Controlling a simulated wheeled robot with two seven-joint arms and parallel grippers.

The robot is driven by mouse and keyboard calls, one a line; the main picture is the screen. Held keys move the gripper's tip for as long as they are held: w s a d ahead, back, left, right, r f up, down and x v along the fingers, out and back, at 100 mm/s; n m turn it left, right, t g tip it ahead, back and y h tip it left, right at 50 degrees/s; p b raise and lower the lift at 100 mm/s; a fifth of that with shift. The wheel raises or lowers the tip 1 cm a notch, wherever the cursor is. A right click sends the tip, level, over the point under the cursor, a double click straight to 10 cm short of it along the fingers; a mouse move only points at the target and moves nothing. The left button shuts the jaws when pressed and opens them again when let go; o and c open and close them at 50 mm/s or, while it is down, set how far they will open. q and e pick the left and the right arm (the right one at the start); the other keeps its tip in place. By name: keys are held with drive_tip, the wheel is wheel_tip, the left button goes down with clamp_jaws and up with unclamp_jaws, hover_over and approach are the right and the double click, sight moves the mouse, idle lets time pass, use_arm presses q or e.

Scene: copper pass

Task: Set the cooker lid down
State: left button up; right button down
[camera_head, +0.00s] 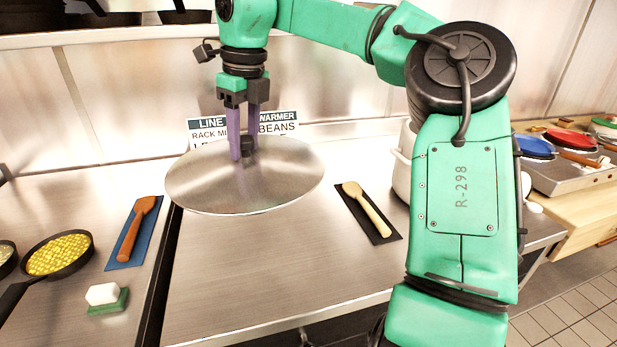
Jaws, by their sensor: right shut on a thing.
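The cooker lid (215,182) is a wide, round, shiny metal disc with a dark knob (247,144) on top. My right gripper (242,150) points down with its two purple fingers shut on the knob. The lid appears held above the steel counter (250,290), roughly level; I cannot tell how large the gap is. A white rounded cooker pot (401,170) stands at the right, mostly hidden behind my right arm. My left gripper is not in view.
A pale spoon on a dark mat (354,222) lies right of the lid. Left, beyond a dark gap, are a brown spoon on a blue mat (127,252), a pan of yellow food (60,254) and a sponge (103,294). A sign (205,134) stands behind. The front counter is clear.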

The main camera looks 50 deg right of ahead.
drive_tip(key=f, duration=1.3)
drive_tip(key=d+f, duration=0.1)
drive_tip(key=f, duration=0.5)
drive_tip(key=shift+s+f, duration=0.25)
drive_tip(key=shift+s, duration=0.05)
drive_tip(key=shift+f, duration=0.35)
drive_tip(key=shift+w+f, duration=0.1)
drive_tip(key=shift+c, duration=1.9)
unclamp_jaws()
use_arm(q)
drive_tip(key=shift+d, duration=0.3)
